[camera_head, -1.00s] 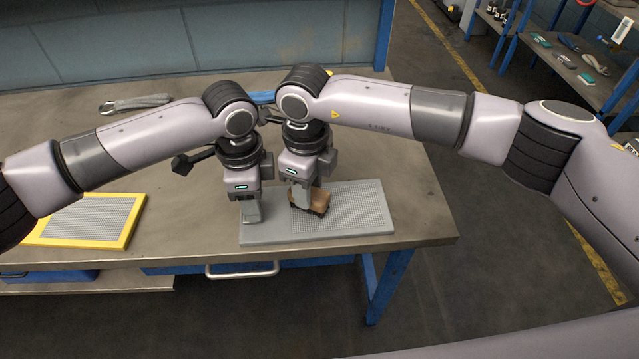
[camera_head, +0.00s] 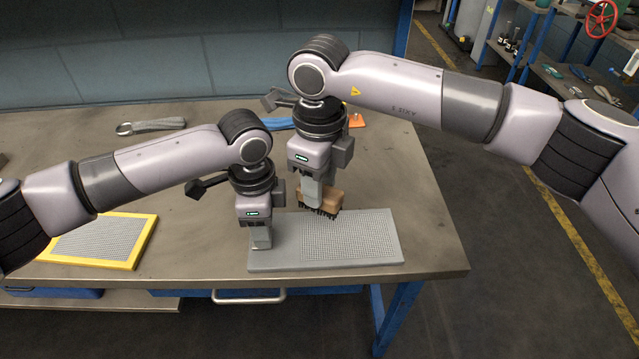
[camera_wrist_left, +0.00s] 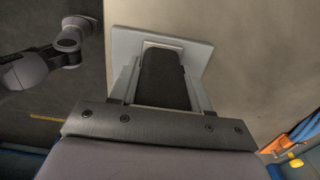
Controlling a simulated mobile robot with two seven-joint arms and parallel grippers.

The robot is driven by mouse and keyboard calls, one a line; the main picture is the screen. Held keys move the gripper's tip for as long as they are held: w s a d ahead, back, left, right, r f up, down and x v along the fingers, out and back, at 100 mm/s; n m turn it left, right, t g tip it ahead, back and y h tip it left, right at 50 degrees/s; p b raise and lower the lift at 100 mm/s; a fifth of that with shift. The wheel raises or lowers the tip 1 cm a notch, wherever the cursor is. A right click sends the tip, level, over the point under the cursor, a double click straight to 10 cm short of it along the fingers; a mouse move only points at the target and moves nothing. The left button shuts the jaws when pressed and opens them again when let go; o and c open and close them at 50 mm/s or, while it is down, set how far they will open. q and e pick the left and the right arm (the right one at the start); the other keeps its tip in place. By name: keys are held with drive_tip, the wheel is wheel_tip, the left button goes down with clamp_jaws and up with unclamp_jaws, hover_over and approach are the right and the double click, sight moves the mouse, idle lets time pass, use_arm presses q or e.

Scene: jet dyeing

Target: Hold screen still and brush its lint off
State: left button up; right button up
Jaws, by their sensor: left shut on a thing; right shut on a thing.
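The grey mesh screen (camera_head: 350,242) lies flat on the table near its front right edge. My left gripper (camera_head: 261,240) is shut on the screen's left end. In the left wrist view the fingers reach down to a grey plate, the screen's end (camera_wrist_left: 192,50). My right gripper (camera_head: 312,195) is shut on a wooden brush (camera_head: 328,198) with dark bristles pointing down. The brush is tilted and appears raised above the screen's back edge, left of its middle. No lint can be made out on the screen.
A yellow-framed mesh panel (camera_head: 95,242) lies at the left of the table (camera_head: 190,260). A wrench-like tool (camera_head: 150,126), a blue item (camera_head: 280,123) and an orange item (camera_head: 356,119) lie toward the back. The table's right side is clear.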

use_arm(q)
drive_tip(key=o, duration=1.3)
drive_tip(key=shift+c, duration=0.2)
wheel_tip(320, 180, up, 12)
